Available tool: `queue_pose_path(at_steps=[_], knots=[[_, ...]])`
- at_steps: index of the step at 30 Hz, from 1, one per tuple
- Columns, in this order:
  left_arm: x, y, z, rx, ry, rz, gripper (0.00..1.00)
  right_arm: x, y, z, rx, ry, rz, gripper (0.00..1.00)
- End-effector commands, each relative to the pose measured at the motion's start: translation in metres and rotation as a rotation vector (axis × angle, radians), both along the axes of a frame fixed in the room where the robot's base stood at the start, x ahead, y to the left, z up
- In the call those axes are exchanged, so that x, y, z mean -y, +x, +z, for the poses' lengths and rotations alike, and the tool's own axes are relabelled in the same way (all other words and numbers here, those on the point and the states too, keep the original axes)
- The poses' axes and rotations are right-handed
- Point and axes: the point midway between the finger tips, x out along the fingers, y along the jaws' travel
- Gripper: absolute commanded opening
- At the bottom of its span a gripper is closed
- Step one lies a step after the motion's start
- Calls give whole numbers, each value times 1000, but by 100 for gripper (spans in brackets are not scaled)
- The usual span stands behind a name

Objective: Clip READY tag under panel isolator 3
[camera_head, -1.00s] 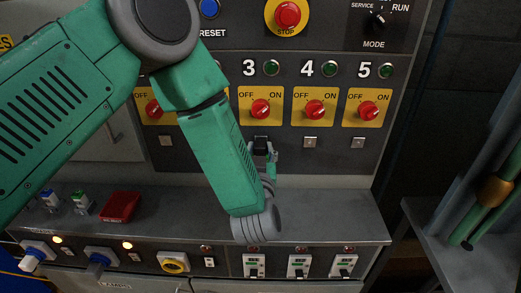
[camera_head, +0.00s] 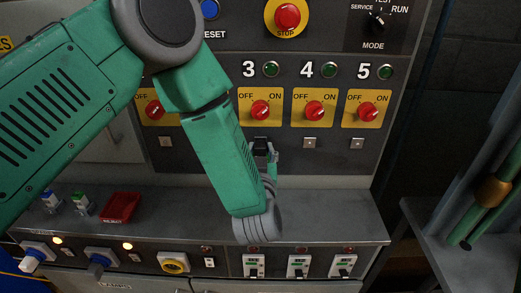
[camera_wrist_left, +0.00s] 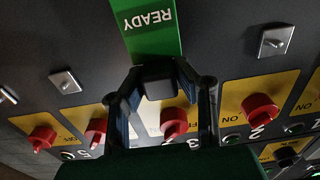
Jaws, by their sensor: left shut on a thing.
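The green tag reading READY (camera_wrist_left: 152,28) is held in my left gripper (camera_wrist_left: 160,82). In the left wrist view, which sees the panel upside down, its dark fingers are shut at the tag's edge. In the head view my left gripper (camera_head: 263,150) is at the panel just below isolator 3, whose red knob (camera_head: 260,109) sits on a yellow plate. The same knob shows behind the fingers in the left wrist view (camera_wrist_left: 174,122). The clip under isolator 3 is hidden by the gripper, so I cannot tell whether the tag touches it. My right gripper is out of view.
Small metal clips sit under isolator 4 (camera_head: 310,142) and isolator 5 (camera_head: 357,143). A grey ledge (camera_head: 330,215) juts out below the panel, with a red tray (camera_head: 121,207) at its left. A red stop button (camera_head: 287,16) is above.

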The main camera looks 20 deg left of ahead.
Motion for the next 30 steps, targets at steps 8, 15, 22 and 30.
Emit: queue_pose_path(at_steps=[8, 15, 22, 30], knots=[[0, 1, 0, 0, 0, 0, 0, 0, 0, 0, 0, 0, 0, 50], [-2, 5, -1, -1, 0, 1, 0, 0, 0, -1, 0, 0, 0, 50], [-3, 9, 0, 0, 0, 1, 0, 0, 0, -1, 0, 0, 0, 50], [-3, 9, 0, 0, 0, 1, 50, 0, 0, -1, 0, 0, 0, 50]])
